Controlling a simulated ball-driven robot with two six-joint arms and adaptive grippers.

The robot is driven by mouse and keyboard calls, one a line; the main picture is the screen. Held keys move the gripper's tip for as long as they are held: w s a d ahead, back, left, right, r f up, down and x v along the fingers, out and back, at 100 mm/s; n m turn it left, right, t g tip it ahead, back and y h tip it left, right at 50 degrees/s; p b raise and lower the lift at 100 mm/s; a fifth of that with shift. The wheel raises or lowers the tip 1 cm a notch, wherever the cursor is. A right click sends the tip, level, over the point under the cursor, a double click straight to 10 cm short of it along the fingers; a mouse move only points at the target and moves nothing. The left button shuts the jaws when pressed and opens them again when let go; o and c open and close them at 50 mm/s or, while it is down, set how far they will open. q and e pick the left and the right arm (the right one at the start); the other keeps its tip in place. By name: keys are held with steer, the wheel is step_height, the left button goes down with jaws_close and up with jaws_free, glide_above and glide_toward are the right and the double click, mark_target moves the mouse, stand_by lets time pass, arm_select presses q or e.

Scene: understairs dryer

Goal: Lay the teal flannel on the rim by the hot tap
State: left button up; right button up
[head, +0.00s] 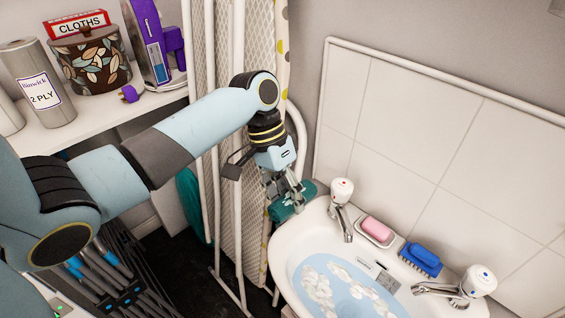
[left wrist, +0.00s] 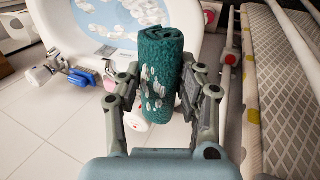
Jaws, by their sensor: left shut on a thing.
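The teal flannel (head: 289,207) is a rolled bundle at the basin's left back corner. My left gripper (head: 287,192) is shut on it from above; in the left wrist view the flannel (left wrist: 162,75) stands between the two fingers. The hot tap (head: 341,205), with a red mark on its white top, stands just right of the flannel. Its red-marked top (left wrist: 137,122) is partly hidden behind the flannel in the left wrist view. The white rim (head: 284,247) lies under or beside the flannel; I cannot tell whether they touch. My right gripper is not in view.
The basin holds foamy water (head: 345,290). Pink soap (head: 376,229) in a dish, a blue brush (head: 421,258) and the blue-marked tap (head: 462,287) stand along the back rim. An ironing board (head: 240,130) leans left of the basin. A loaded shelf (head: 100,110) is farther left.

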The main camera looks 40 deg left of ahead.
mark_target(298, 228)
arm_select(q)
steer(key=shift+w+d+f+b, duration=0.1)
steer(key=shift+w+f+b, duration=1)
steer(key=shift+b, duration=0.7)
steer(key=shift+s+f+b, duration=0.1)
steer(key=shift+f+b, duration=0.9)
steer(key=shift+f, duration=1.5)
steer(key=shift+f, duration=0.35)
steer(key=o, duration=1.1)
steer(key=shift+o, duration=0.2)
steer(key=shift+r, duration=0.25)
steer(key=v, duration=1.1)
steer(key=shift+a+r, duration=0.2)
steer(key=shift+a, duration=0.05)
